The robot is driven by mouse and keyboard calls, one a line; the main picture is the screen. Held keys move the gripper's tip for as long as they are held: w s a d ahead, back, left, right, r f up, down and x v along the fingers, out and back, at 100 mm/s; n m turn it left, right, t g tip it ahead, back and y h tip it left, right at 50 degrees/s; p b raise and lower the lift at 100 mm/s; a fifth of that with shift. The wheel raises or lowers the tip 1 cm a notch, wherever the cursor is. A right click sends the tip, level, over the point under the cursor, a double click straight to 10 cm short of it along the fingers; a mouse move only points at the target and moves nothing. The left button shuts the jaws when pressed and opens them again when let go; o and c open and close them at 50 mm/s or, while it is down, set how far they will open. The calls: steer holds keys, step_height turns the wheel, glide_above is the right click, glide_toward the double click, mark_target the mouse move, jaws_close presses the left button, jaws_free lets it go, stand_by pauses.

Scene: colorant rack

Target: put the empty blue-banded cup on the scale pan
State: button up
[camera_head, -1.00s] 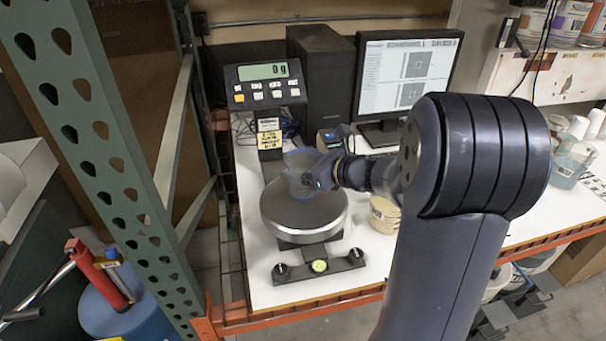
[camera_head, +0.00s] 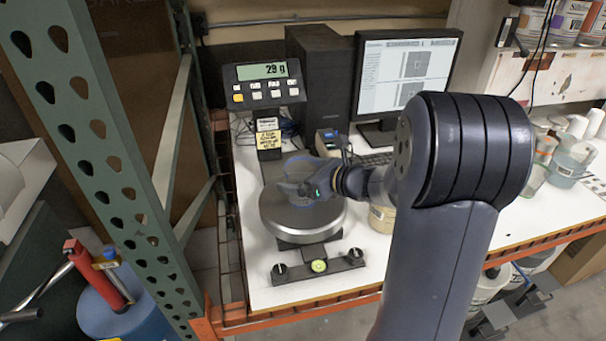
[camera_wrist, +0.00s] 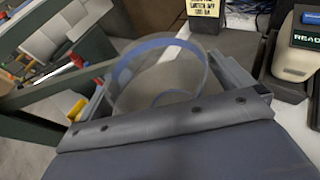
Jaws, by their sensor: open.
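The clear blue-banded cup (camera_head: 298,168) stands on the round metal scale pan (camera_head: 300,219), towards its back. In the wrist view the cup (camera_wrist: 160,62) shows its blue band near the rim, and it looks empty. My gripper (camera_head: 308,188) is open, low over the pan, with its fingers around the cup. In the wrist view one finger of my gripper (camera_wrist: 166,88) is on each side of the cup. Whether a finger still touches the wall cannot be told. The scale display (camera_head: 262,71) reads 29 g.
A monitor (camera_head: 408,75) and a dark computer tower (camera_head: 319,80) stand behind the scale. A pale tub (camera_head: 382,219) is right of the pan, partly behind my arm. Several cups and containers (camera_head: 565,165) stand at the far right. A green rack post (camera_head: 100,140) rises at left.

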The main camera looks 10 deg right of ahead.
steer(key=shift+r, duration=0.2)
steer(key=v, duration=1.2)
steer(key=shift+b, duration=0.45)
stand_by(1.2)
